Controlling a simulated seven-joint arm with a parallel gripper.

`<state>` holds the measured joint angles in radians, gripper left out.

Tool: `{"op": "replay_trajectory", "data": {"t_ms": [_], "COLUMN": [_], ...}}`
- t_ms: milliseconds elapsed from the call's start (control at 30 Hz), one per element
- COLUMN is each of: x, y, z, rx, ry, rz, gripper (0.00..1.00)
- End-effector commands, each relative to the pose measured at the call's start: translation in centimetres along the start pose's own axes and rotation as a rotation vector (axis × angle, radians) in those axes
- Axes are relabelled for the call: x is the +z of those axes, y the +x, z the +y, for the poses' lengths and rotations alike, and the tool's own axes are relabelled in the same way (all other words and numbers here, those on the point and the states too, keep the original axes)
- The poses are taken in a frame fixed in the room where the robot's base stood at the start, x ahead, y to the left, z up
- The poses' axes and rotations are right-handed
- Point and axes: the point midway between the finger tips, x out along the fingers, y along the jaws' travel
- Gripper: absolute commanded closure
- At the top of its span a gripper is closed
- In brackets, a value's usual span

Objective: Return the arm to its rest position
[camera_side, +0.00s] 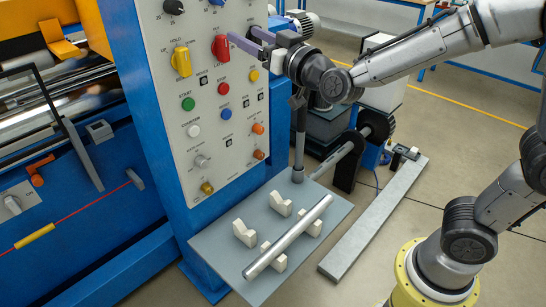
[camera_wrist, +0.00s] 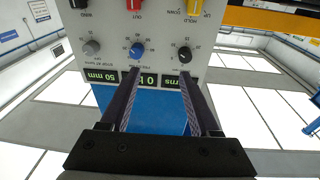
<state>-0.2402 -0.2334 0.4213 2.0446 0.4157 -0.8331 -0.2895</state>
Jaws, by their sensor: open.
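My gripper (camera_side: 241,36) is at the upper right part of the grey control panel (camera_side: 186,108), beside the red knob (camera_side: 221,47) in the side view. Its two dark purple fingers are spread apart with nothing between them. In the wrist view my gripper (camera_wrist: 158,73) points at the panel, which appears upside down. The blue knob (camera_wrist: 137,50) and lit displays, one reading 50 mm, show between and beside the fingers. Whether a fingertip touches the panel I cannot tell. My arm reaches in from the right, bent at the elbow.
A grey shelf (camera_side: 222,246) below the panel holds a metal rod (camera_side: 288,237) on pale V-blocks. A yellow lever knob (camera_side: 182,62) is on the panel's left. A grey beam (camera_side: 375,222) lies right of the shelf. Open floor (camera_side: 440,120) lies beyond.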

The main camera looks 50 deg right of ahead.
Motion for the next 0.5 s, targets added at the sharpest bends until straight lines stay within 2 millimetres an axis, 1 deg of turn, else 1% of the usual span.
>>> {"op": "replay_trajectory", "data": {"t_ms": [33,100,167,233,267,367,400,467,500], "x": [-2.0,-3.3,-3.7,-3.8,-3.7,-2.6,-1.9,-0.6,0.3], "y": [-1.2,-3.0,-4.5,-6.5,-7.4,-10.9,-12.3,-14.6,-16.1], "z": [1.1,2.0,2.4,2.9,3.1,3.7,3.9,4.3,4.5], "rx": [-0.002,-0.02,-0.039,-0.059,-0.067,-0.09,-0.098,-0.104,-0.106], "ry": [0.006,0.008,0.005,0.002,0.0,-0.013,-0.018,-0.028,-0.033], "rz": [0.004,-0.029,-0.072,-0.131,-0.161,-0.276,-0.33,-0.413,-0.47], "gripper": [0.38,0.38,0.38,0.38,0.38,0.38,0.38,0.38,0.38]}}
